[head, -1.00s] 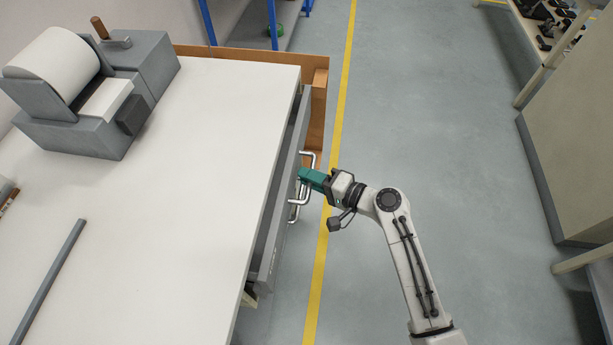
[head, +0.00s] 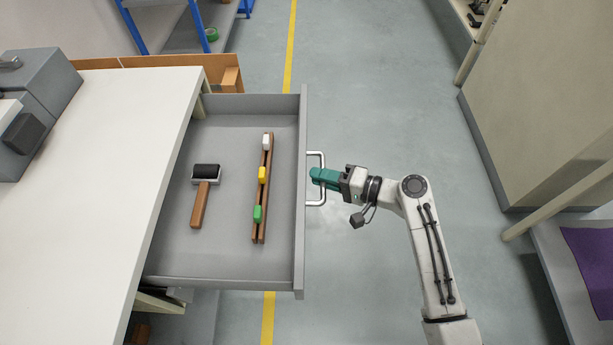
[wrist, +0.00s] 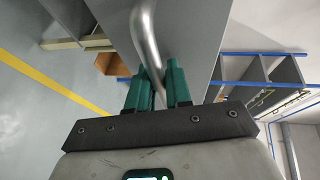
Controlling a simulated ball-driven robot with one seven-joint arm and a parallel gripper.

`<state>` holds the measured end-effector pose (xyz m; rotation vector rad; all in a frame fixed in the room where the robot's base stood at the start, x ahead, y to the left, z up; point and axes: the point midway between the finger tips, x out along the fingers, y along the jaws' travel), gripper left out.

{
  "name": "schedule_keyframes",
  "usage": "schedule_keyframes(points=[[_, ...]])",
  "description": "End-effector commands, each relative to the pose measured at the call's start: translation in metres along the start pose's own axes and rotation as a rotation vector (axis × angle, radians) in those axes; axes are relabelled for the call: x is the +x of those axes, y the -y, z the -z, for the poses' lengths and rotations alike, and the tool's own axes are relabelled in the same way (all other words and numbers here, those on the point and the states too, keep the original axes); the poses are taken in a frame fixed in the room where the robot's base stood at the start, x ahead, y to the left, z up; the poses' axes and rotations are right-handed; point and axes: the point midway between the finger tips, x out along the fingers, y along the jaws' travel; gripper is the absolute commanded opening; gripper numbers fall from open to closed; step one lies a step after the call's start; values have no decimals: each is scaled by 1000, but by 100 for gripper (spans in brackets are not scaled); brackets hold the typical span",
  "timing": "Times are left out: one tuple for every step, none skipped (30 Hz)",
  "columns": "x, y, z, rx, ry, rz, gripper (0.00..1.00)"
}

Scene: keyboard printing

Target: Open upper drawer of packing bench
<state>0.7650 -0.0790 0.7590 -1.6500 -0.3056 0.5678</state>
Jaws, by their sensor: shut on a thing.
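The upper drawer (head: 225,250) of the white-topped packing bench (head: 120,150) stands pulled far out to the right. Its metal bar handle (head: 323,160) is on the drawer's right-hand front panel. My gripper (head: 316,177), with teal fingers, is shut on that handle. In the wrist view the handle (wrist: 145,35) passes between the two teal fingers (wrist: 158,88). Inside the drawer lie a black roller with a wooden grip (head: 202,195) and a wooden rail (head: 260,215) carrying white, yellow and green blocks.
A grey machine (head: 45,105) sits on the bench at the left. A blue-framed rack (head: 165,25) stands at the back. A beige cabinet (head: 545,100) and a shelf with a purple sheet (head: 590,255) are at the right. The grey floor (head: 370,90) between is clear.

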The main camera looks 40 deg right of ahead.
Motion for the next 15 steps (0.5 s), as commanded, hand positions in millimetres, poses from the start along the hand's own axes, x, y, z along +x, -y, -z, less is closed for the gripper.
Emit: schedule_keyframes(points=[[-8,-4,3,1,-2,-3,0],[-11,-4,4,1,-3,-3,0],[-15,-5,6,1,-2,-3,0],[-18,-6,7,1,-2,-3,0],[-21,-6,8,1,-2,-3,0],[-24,-7,9,1,-1,-2,0],[-26,-7,10,2,0,-2,0],[-27,-7,11,2,0,-2,0],[-29,-8,11,1,0,-2,0],[-30,-8,12,1,0,-2,0],[-31,-8,12,1,0,-2,0],[-32,-8,13,1,1,-2,0],[-32,-8,13,1,1,-2,0],[-32,-8,13,1,1,-2,0],[-33,-8,13,1,1,-2,0]])
